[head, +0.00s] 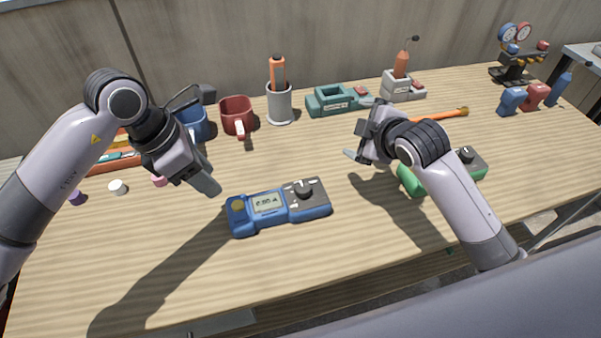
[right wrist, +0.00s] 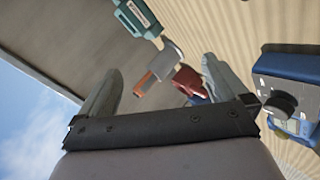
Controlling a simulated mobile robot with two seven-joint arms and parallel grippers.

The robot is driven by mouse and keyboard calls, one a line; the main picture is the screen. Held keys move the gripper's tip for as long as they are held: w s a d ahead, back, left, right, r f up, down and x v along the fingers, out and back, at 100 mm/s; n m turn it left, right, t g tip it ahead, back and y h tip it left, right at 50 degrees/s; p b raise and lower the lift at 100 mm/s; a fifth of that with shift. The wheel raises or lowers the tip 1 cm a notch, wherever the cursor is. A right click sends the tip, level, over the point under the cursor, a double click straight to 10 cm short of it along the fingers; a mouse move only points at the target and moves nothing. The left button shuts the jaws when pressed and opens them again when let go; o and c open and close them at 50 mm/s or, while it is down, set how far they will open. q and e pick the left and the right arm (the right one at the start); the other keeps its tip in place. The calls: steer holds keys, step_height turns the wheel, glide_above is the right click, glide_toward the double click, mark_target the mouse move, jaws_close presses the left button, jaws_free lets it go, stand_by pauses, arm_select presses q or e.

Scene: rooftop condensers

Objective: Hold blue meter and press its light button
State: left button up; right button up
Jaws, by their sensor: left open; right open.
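The blue meter (head: 278,207) lies face up on the table in the head view, near the front middle. It has a lit grey screen, a dark dial on its right part and a round yellow-brown spot on its left end. Which mark is the light button is too small to tell. My left gripper (head: 206,165) is open and empty, above and left of the meter, apart from it. My right gripper (head: 358,150) is open and empty, behind and right of the meter. Its two fingers show in the right wrist view (right wrist: 162,82), with part of the blue meter (right wrist: 298,127) at the right edge.
A green device (head: 412,181) lies partly hidden under my right arm. Behind stand a red mug (head: 236,116), a blue mug (head: 197,126), a grey cup (head: 280,105) and a teal case (head: 333,98). The table front (head: 300,265) is clear.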

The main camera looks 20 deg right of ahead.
steer(key=a+r+n+g+y, duration=0.25)
steer(key=a+n+y, duration=0.2)
steer(key=a, duration=1.45)
steer(key=g+h, duration=0.5)
steer(key=g, duration=0.3)
glide_above(295, 194)
steer(key=w, duration=0.1)
steer(key=shift+n, duration=0.45)
steer(key=f, duration=0.5)
steer(key=shift+a+f, duration=0.4)
steer(key=shift+s+d+f+g, duration=0.15)
steer(key=shift+s+d+g, duration=0.2)
steer(key=shift+d+g, duration=0.1)
steer(key=shift+s+f, duration=0.1)
steer(key=shift+f, duration=3.4)
